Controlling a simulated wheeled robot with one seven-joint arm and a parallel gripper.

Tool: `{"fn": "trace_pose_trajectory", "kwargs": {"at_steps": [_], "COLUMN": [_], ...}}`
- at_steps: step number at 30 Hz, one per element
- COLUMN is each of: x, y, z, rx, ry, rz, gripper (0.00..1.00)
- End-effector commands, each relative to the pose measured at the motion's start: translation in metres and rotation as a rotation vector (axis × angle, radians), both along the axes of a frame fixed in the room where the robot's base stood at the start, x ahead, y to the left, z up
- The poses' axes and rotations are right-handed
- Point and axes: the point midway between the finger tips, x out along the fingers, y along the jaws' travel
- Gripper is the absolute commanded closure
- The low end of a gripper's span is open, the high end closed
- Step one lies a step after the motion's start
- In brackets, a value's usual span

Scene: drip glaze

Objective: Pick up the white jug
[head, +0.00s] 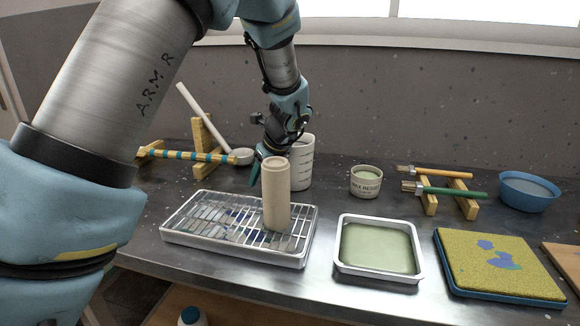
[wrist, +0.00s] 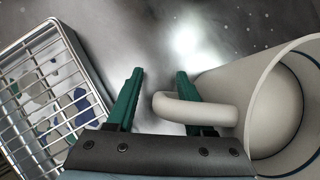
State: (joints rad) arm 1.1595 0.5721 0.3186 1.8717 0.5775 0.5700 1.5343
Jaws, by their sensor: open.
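The white jug (head: 304,168), with dark measuring marks, stands upright on the metal table behind the tan cylinder, which hides part of it. In the wrist view the jug (wrist: 225,88) is at the right, its open mouth toward the lower right and its handle (wrist: 190,109) pointing left. My gripper (head: 254,172) is low beside the jug's left side. In the wrist view my gripper (wrist: 159,74) is open, with nothing clamped. The handle's outer end lies between the two green fingers, and the handle crosses over the right finger. I cannot tell whether they touch.
The tan cylinder (head: 276,194) stands upright on a wire rack tray (head: 170,229), close in front of my gripper. A ladle (head: 205,122) and a striped stick (head: 185,155) rest on wooden stands at left. A labelled cup (head: 366,186) and a green glaze tray (head: 345,270) are at right.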

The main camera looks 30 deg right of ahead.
Motion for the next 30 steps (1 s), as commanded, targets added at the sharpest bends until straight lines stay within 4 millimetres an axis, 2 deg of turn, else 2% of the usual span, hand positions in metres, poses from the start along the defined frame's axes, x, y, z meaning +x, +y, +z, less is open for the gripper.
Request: {"fn": "trace_pose_trajectory", "kwargs": {"at_steps": [5, 18, 30], "x": [0.0001, -0.0002, -0.0004], "y": [-0.0001, 0.0000, -0.0001], "z": [0.0003, 0.0003, 0.0002], "rx": [0.000, 0.000, 0.000], "ry": [0.000, 0.000, 0.000], "rz": [0.000, 0.000, 0.000], "gripper": [0.50, 0.99, 1.00]}}
